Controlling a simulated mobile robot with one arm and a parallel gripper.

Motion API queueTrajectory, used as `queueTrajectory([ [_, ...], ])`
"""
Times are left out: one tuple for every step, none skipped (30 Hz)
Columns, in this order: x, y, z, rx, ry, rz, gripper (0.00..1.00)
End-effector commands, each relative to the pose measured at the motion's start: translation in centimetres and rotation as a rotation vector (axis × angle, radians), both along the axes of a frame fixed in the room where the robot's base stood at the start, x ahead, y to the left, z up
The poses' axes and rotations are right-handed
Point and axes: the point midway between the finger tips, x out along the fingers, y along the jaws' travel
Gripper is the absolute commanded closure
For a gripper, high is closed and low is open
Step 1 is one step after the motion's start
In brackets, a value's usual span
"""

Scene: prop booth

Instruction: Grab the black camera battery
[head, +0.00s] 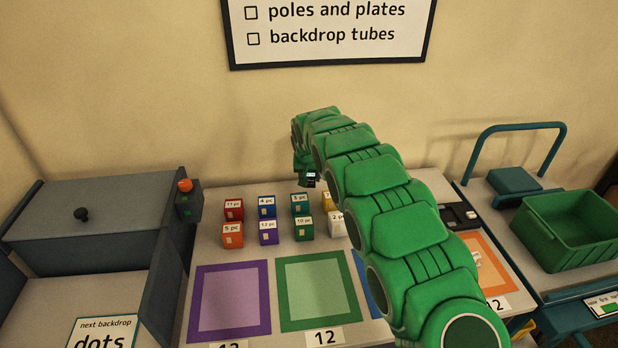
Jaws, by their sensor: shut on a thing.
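My green arm reaches across the table, and my gripper (309,175) is at its far end, above the back row of small boxes. It is small and dark in the head view, and its fingers are hard to make out. A small black item with a pale label, which looks like the black camera battery (312,180), is at the gripper's tip. The gripper is shut on it, just above and right of the teal box (300,204). Part of the table behind my arm is hidden.
Coloured boxes stand in two rows, including a red box (233,210) and an orange box (232,235). Purple (205,298) and green (285,290) framed squares lie in front. A black tray (462,215) is right of my arm. A green crate (570,238) sits on a cart.

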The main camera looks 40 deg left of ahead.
Motion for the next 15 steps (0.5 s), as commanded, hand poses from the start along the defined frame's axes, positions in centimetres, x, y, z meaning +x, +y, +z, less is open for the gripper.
queueTrajectory([
  [-0.3, -0.4, 0.6, -0.001, -0.002, -0.001, 0.86],
  [-0.4, -0.5, 1.0, -0.001, -0.003, 0.0, 0.86],
  [-0.6, -0.8, 1.4, 0.0, -0.004, 0.0, 0.86],
  [-0.8, -0.9, 1.7, 0.001, -0.005, 0.0, 0.86],
  [-1.0, -1.0, 2.0, 0.001, -0.004, 0.001, 0.86],
  [-1.2, -1.2, 2.4, 0.002, -0.003, 0.001, 0.86],
  [-1.4, -1.4, 2.6, 0.002, -0.003, 0.001, 0.86],
  [-1.6, -1.6, 2.9, 0.001, -0.004, 0.001, 0.86],
  [-1.8, -1.9, 3.3, 0.0, -0.004, -0.001, 0.86],
  [-2.0, -2.1, 3.5, 0.0, -0.004, -0.001, 0.86],
  [-2.3, -2.4, 3.6, 0.0, -0.003, -0.001, 0.86],
  [-2.6, -2.6, 3.8, 0.0, -0.001, 0.0, 0.86],
  [-2.8, -2.8, 3.9, 0.0, -0.001, 0.0, 0.86],
  [-3.0, -3.1, 4.0, -0.001, -0.002, -0.001, 0.86],
  [-3.3, -3.4, 4.1, -0.002, 0.0, 0.0, 0.86],
])
